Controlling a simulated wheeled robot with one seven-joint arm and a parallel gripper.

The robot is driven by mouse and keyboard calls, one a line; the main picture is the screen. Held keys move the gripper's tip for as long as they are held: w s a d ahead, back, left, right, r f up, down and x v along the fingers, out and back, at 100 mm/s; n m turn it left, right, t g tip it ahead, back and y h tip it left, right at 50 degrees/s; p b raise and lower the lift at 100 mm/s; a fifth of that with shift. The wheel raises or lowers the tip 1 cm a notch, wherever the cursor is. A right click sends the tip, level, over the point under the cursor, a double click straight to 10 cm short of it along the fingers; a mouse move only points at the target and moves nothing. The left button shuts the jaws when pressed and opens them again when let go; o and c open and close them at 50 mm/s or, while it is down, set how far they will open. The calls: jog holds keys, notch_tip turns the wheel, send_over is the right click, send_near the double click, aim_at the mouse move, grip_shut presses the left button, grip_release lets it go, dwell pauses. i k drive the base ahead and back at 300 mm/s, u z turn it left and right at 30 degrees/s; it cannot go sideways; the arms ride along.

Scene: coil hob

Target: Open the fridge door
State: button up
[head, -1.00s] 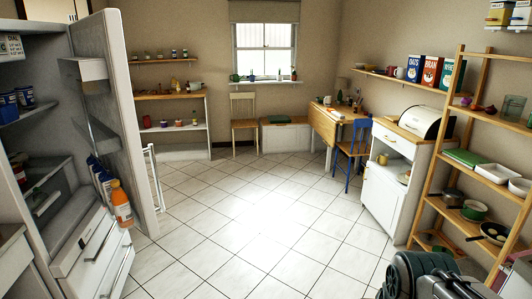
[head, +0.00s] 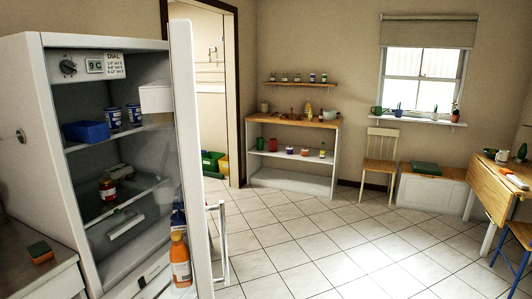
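The white fridge (head: 55,150) stands at the left with its interior exposed. Its door (head: 192,120) is open, seen nearly edge-on and standing out from the fridge's right side. The long handle (head: 223,245) is on the door's outer face, at the right. An orange bottle (head: 180,260) sits low in the door's inner rack. Blue cups (head: 113,118), a blue tub (head: 86,131) and a jar (head: 107,189) are on the shelves inside. The fridge's lower part is cut off by the frame. My gripper is not in view.
A counter with a sponge (head: 40,252) is at the lower left. Tiled floor (head: 300,250) is clear right of the door. A shelf unit (head: 290,180), a chair (head: 380,160), a bench (head: 430,195) and a wooden table (head: 495,190) stand further back. A doorway (head: 205,90) is behind the fridge.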

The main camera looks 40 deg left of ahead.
aim_at(177, 94)
jog(key=i, duration=1.1)
jog(key=u, duration=2.4)
jog(key=k, duration=0.45)
jog(key=u, duration=0.6)
jog(key=i, duration=1.05)
jog(key=z, duration=0.6)
